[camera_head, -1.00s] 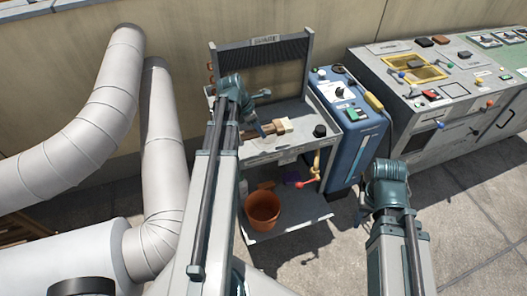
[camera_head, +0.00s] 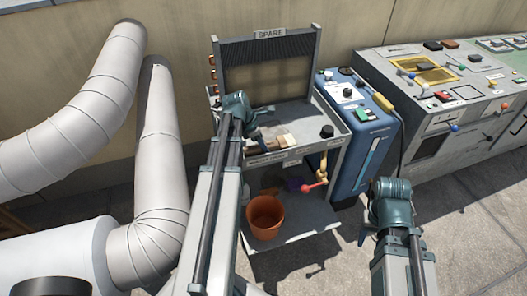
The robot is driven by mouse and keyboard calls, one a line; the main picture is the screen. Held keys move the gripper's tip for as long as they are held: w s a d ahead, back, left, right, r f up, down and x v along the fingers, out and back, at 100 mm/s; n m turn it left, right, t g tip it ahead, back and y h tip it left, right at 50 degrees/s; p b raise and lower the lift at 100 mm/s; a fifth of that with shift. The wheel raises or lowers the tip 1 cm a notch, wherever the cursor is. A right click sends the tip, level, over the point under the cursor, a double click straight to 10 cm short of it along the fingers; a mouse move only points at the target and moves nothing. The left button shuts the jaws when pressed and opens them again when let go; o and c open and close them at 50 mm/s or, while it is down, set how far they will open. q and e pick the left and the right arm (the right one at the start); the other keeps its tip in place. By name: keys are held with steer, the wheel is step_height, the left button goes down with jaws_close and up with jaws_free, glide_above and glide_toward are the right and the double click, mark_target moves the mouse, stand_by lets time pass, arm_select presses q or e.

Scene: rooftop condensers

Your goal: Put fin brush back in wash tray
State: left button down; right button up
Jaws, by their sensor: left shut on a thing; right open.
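The fin brush (camera_head: 285,141), with a wooden handle and pale bristles, is in my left gripper (camera_head: 262,140). The gripper is shut on its handle, low over the left part of the grey bench top. A low-sided tray section at the bench's front carries a label (camera_head: 266,159) too small to read surely; I take it to be the wash tray. The brush lies close to its floor; I cannot tell whether it touches. My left arm and gripper hide the left part of the tray. My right gripper (camera_head: 367,236) is open and empty above the paving, right of the bench.
A finned coil marked SPARE (camera_head: 270,65) stands behind the tray. A black knob (camera_head: 326,131) sits at right, with a red-ended lever (camera_head: 314,187) below. An orange pot (camera_head: 265,217) stands on the lower shelf. A blue machine (camera_head: 365,140) stands right; large pipes (camera_head: 160,150) stand left.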

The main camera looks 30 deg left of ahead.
arm_select(q)
steer(key=shift+f, duration=0.35)
arm_select(e)
steer(key=shift+f, duration=0.4)
arm_select(q)
steer(key=shift+f, duration=0.15)
steer(key=c, duration=0.5)
jaws_free()
arm_select(e)
steer(key=shift+f, duration=0.15)
arm_select(q)
steer(key=shift+s+a+r+p, duration=0.1)
steer(key=shift+r+p, duration=0.4)
steer(key=shift+r, duration=0.1)
steer(key=p+v, duration=0.9)
steer(key=shift+r, duration=0.4)
steer(key=shift+s+a+r+p, duration=0.3)
steer(key=shift+s+r+p, duration=0.05)
steer(key=shift+r+p, duration=0.25)
arm_select(e)
step_height(320, 180, up, 11)
steer(key=shift+r, duration=0.2)
